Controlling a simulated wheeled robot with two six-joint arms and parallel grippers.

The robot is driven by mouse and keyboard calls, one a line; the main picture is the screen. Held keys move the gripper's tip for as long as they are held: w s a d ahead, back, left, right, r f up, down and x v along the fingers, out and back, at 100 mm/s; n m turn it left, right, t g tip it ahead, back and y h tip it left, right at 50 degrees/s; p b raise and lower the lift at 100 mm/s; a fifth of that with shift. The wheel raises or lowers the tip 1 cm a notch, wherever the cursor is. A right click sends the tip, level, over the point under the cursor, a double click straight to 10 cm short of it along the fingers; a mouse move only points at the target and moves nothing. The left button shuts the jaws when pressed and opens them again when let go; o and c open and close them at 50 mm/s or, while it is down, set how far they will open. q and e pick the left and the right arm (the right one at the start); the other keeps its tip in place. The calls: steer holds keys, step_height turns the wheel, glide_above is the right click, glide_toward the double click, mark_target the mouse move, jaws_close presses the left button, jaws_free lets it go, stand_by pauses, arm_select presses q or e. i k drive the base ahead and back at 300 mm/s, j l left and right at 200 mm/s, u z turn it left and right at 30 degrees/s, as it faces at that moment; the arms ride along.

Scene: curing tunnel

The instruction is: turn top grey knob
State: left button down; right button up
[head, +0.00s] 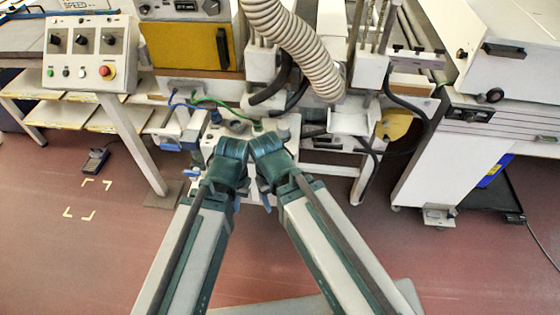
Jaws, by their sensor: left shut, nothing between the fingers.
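A white control box (88,55) stands at the upper left. It carries three dark knobs, a left one (56,40), a middle one (82,41) and a right one (108,41), each on a dark plate. I cannot tell which knob is the top grey one. My two arms reach in from the bottom, with their dark green joints close together at the centre. My left gripper (238,204) shows only as a small bluish part below the joint; it is shut and empty, away from the control box. My right gripper is mostly hidden behind its arm.
A red button (105,71) sits low on the control box. A ribbed hose (297,48) hangs at the top centre. A yellow panel (188,45) is on the middle machine. A white machine (505,50) stands at the right.

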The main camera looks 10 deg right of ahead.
mark_target(282, 128)
steer(key=i, duration=0.6)
steer(key=j+z, duration=0.25)
steer(key=j, duration=0.15)
steer(key=j+z, duration=0.25)
steer(key=j, duration=0.15)
